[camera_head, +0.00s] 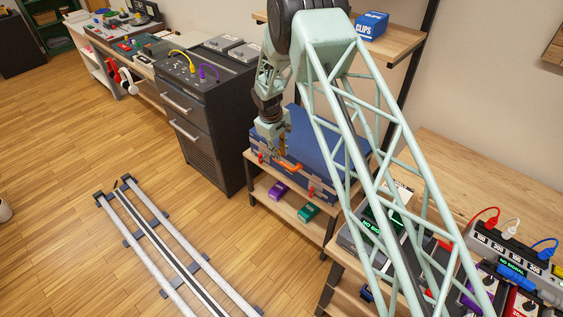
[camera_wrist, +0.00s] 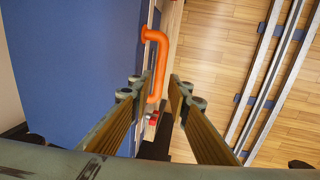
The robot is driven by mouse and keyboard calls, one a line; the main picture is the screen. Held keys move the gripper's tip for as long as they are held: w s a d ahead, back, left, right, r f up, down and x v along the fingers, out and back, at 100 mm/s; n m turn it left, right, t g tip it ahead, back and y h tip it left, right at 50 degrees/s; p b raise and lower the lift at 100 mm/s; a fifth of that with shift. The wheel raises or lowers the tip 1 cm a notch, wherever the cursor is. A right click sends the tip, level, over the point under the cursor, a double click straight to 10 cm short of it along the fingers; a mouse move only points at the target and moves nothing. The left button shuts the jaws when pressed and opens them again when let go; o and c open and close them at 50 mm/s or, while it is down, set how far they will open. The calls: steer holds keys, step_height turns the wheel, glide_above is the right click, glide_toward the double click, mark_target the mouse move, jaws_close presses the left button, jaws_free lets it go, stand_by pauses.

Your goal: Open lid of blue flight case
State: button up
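The blue flight case (camera_head: 304,132) stands on a wooden shelf with its lid down. It fills the left of the wrist view (camera_wrist: 75,70). An orange handle (camera_head: 288,167) is on its front face; the handle also shows in the wrist view (camera_wrist: 158,62). Red latches sit either side of it, one at the right (camera_head: 311,190) and one at the left (camera_head: 261,158). My gripper (camera_wrist: 159,88) is open and points down at the front edge. The handle's lower end appears between the fingertips; I cannot tell whether they touch it. My arm hides the case's right part.
A dark drawer cabinet (camera_head: 207,115) stands close at the left. Floor in front is open beside the rail (camera_head: 180,245).

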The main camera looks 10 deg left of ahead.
mark_target(282, 162)
steer(key=shift+w+d+f+b, duration=0.1)
steer(key=shift+w+f, duration=0.05)
steer(key=shift+f, duration=0.75)
steer(key=shift+w+d+f+b, duration=0.1)
steer(key=shift+w+f, duration=0.1)
steer(key=shift+f, duration=0.7)
steer(key=shift+w+d+f+b, duration=0.1)
steer(key=shift+w+f, duration=0.05)
steer(key=shift+f, duration=0.75)
jaws_close()
